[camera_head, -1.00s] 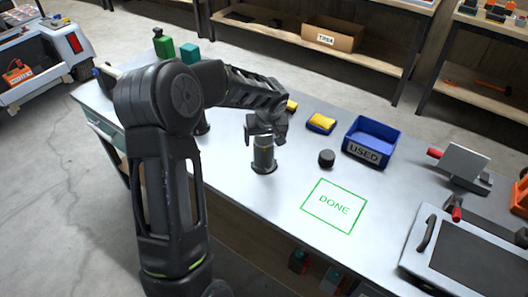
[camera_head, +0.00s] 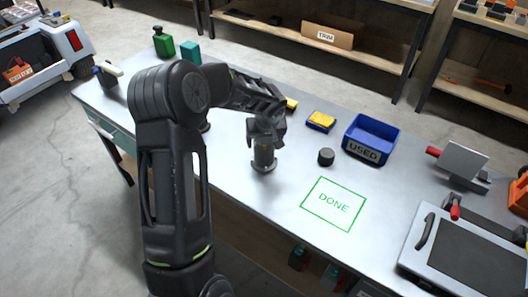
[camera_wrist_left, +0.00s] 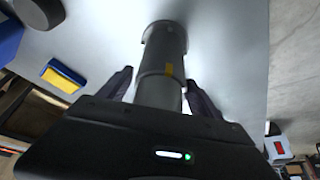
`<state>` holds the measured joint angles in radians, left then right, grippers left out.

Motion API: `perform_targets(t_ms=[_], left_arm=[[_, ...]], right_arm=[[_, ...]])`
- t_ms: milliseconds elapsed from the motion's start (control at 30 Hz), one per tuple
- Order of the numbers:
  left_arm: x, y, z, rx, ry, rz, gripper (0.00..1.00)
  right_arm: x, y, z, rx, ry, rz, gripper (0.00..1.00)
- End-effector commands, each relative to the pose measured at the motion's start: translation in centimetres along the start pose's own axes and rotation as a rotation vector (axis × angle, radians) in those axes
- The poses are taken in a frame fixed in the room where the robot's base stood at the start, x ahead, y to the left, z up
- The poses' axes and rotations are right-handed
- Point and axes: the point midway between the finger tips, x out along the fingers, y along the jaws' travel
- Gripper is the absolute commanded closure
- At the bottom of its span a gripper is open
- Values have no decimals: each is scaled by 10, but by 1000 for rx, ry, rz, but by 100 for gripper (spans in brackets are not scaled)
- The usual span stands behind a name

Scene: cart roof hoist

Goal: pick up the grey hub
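The grey hub (camera_head: 263,158) is a short upright cylinder standing on the metal workbench, left of the green DONE square (camera_head: 334,204). My left gripper (camera_head: 264,142) is over its upper part in the head view. In the left wrist view the hub (camera_wrist_left: 162,65) has a wider flanged end and a small yellow mark. It lies between the two fingers of my left gripper (camera_wrist_left: 160,88). A gap shows beside the left finger, so the gripper looks open around the hub. The hub's near end is hidden by the gripper body. My right gripper is not in view.
A dark round cap (camera_head: 326,157) stands right of the hub. The blue USED bin (camera_head: 370,140) and a blue-and-yellow pad (camera_head: 321,121) are behind it. A grey-framed panel (camera_head: 465,255) lies at the right. The DONE square is empty.

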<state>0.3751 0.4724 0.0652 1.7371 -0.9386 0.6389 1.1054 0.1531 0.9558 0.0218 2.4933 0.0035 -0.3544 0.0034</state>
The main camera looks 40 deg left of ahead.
Motion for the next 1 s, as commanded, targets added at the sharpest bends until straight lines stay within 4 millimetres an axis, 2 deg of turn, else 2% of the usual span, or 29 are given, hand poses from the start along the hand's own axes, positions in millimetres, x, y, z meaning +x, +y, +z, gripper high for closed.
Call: perform_targets(t_ms=[67,867,1000], left_arm=[[0,0,0,0,0,0,34],[0,0,0,0,0,0,99],[0,0,0,0,0,0,100]], right_arm=[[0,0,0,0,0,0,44],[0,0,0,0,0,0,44],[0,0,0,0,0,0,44]])
